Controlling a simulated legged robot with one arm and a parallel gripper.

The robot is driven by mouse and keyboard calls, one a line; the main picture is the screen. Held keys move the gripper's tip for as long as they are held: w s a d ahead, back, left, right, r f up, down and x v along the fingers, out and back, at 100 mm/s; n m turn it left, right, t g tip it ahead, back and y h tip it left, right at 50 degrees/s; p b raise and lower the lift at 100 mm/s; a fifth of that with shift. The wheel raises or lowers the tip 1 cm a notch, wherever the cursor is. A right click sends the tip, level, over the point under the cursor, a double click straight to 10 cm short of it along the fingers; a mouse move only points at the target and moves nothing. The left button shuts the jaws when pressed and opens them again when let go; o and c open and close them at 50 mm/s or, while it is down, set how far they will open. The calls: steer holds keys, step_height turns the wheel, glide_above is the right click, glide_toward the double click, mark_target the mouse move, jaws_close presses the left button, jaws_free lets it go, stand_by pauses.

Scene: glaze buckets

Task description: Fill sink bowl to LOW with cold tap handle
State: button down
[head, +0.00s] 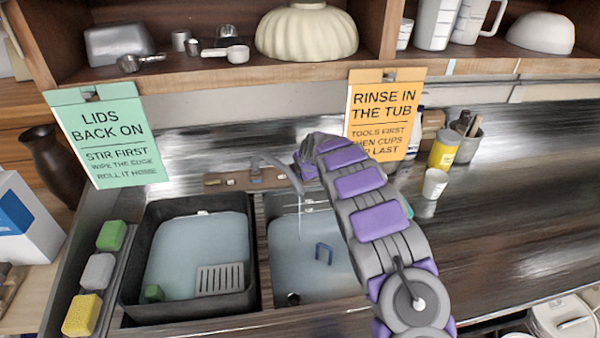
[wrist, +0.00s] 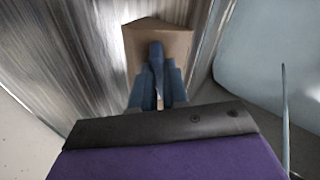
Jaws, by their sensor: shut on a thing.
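The sink bowl (head: 285,262) is the right-hand basin, with pale blue water in it; a level mark cannot be made out. The curved tap spout (head: 278,166) rises from a brown tap base (head: 215,181) behind the basins and bends over the bowl. My gripper (wrist: 157,92) is shut on the slim blue-grey cold tap handle (wrist: 156,56), which stands against the brown block of the base. In the head view my purple and grey arm reaches over the bowl's right side, and its end hides the handle.
A black tub (head: 133,285) with water, a green sponge and a grey rack sits left of the bowl. A blue bracket-shaped object (head: 323,252) is in the bowl. An orange sign (head: 372,95) hangs behind my arm. The right counter has a white cup (head: 434,184) and a yellow container (head: 444,152).

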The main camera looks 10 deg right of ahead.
steer(key=shift+f+m+b, duration=0.1)
steer(key=shift+m+b, duration=0.3)
steer(key=shift+m, duration=1.1)
steer(key=c, duration=1.1)
jaws_free()
steer(key=shift+c, duration=0.2)
